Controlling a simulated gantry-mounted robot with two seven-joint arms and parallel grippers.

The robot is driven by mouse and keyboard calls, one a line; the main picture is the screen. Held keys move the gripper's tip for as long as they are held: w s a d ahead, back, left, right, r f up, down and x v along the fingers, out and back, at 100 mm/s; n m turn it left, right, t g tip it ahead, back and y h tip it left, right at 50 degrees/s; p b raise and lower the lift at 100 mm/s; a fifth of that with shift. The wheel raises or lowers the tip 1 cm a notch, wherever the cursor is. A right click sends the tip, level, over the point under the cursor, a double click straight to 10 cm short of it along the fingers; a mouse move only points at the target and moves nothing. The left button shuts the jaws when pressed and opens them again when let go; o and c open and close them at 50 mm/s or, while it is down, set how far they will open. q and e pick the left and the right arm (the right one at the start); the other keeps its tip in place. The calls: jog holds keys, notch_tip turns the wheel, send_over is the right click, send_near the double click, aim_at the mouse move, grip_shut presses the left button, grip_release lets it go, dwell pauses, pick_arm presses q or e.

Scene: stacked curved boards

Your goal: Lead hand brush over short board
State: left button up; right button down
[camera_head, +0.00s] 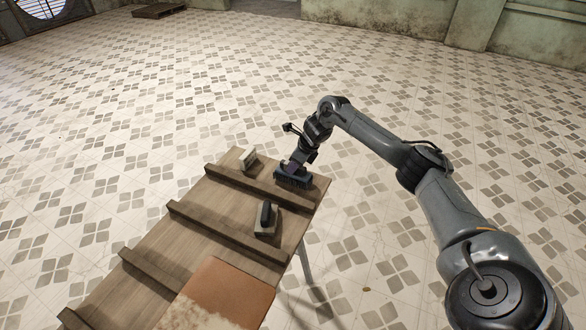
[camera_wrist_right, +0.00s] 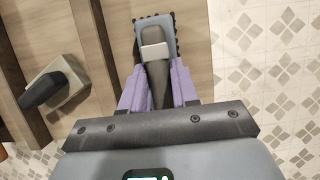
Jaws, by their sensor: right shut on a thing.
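A hand brush (camera_head: 293,180) with a blue-grey body and dark bristles is at the far right end of the wooden table. My right gripper (camera_head: 292,167) is shut on its handle. In the right wrist view the brush (camera_wrist_right: 155,30) points away from me, its dark handle between the purple fingers (camera_wrist_right: 158,88). A brown board (camera_head: 228,288) with a worn whitish patch lies at the near end of the table, partly cut off by the frame; I cannot tell whether it is the short one. The brush is well apart from it. My left gripper is not in view.
A block with a dark handle (camera_head: 266,216) lies between brush and board; it also shows in the right wrist view (camera_wrist_right: 53,85). A small pale brush (camera_head: 248,158) stands near the far edge. Raised wooden slats (camera_head: 215,228) cross the table.

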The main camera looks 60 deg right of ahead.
jog(key=shift+r+p, duration=1.3)
jog(key=shift+r, duration=0.7)
